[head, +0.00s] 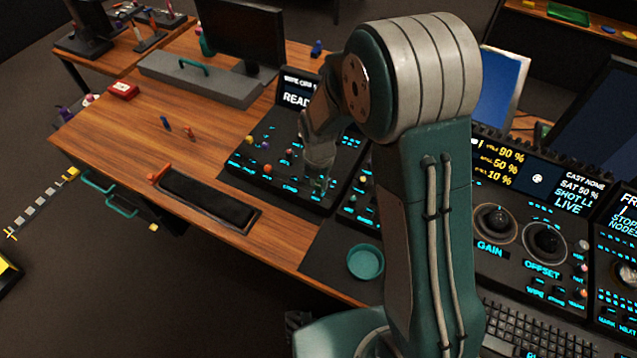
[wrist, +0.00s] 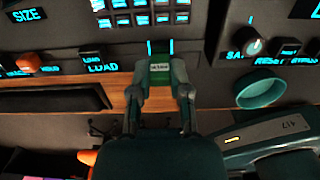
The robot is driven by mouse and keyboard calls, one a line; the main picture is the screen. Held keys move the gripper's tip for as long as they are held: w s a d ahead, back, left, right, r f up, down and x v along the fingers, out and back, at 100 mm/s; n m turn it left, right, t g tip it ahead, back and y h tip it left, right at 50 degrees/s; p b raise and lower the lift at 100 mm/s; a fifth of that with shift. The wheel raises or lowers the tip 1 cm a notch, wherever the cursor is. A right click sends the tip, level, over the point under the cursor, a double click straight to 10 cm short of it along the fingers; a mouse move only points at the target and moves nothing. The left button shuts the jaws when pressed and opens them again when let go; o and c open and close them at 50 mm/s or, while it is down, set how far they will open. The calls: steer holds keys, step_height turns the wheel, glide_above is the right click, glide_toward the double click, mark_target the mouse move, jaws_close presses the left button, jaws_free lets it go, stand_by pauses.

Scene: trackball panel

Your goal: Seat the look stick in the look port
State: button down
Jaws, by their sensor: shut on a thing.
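My gripper (wrist: 163,72) is shut on a small green labelled piece, the look stick (wrist: 159,67), in the wrist view. I cannot tell how deep the stick sits in the port. In the head view my gripper (head: 318,180) is low over the front part of the left console (head: 262,172), and the stick and port cannot be made out there.
A teal bowl (head: 365,262) stands right of the gripper and shows in the wrist view (wrist: 262,90). A black tray (head: 205,200) lies to the left. Knobs and lit buttons surround the port, including an orange knob (wrist: 30,62).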

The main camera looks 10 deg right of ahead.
steer(key=shift+f, duration=0.75)
steer(key=shift+f, duration=0.1)
steer(key=c, duration=0.6)
jaws_free()
